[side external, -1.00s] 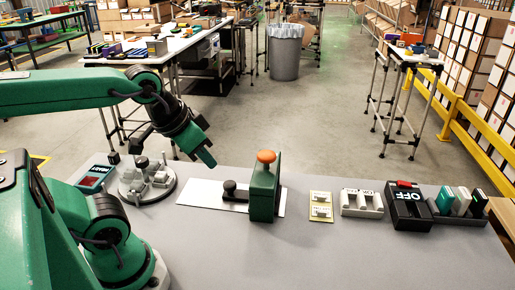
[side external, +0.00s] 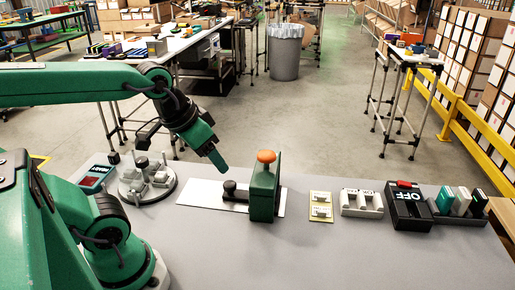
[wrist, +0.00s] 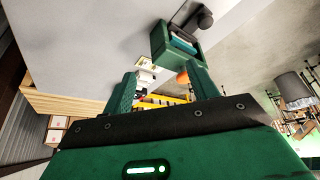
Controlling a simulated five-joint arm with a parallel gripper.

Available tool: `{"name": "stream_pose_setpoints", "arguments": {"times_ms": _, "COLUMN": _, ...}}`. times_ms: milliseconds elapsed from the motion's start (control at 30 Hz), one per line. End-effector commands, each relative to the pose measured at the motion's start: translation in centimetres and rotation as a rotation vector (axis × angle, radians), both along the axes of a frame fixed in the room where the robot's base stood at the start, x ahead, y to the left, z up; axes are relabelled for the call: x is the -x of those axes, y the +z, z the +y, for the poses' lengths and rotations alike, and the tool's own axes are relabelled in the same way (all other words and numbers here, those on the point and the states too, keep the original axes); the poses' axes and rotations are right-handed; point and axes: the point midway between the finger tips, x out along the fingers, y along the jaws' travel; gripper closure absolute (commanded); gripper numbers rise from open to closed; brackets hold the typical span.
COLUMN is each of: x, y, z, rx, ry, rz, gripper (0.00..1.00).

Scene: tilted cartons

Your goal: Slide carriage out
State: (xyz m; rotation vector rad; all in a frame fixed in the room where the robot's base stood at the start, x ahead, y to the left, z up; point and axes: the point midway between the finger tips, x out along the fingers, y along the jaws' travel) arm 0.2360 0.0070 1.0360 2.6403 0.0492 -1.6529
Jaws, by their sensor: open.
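A green upright housing (side external: 264,195) with an orange knob (side external: 266,156) on top stands on a flat white plate (side external: 205,193) on the grey table. I cannot tell which part is the carriage. My gripper (side external: 218,161) is above and left of the housing, over the back of the plate, apart from everything. In the wrist view its two green fingers (wrist: 164,88) are spread and empty. The housing (wrist: 172,58) and black knob (wrist: 203,18) show beyond them.
A round grey fixture (side external: 147,182) stands left of the plate, beside a small display box (side external: 95,178). To the right are a yellow plate (side external: 320,207), a white block (side external: 361,204), a black OFF switch box (side external: 408,207) and a card rack (side external: 458,206). The front table is clear.

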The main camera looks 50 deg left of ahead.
Motion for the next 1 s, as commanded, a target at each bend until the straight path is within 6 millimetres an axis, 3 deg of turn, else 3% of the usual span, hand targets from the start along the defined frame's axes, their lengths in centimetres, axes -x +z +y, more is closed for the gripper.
{"name": "stream_pose_setpoints", "arguments": {"times_ms": 467, "x": -5.6, "y": -3.0, "z": 4.2, "rx": 0.036, "ry": 0.186, "rz": 0.179, "gripper": 0.41}}
{"name": "stream_pose_setpoints", "arguments": {"times_ms": 1000, "x": -10.4, "y": -10.0, "z": 10.8, "rx": 0.098, "ry": 0.404, "rz": 0.379, "gripper": 0.41}}
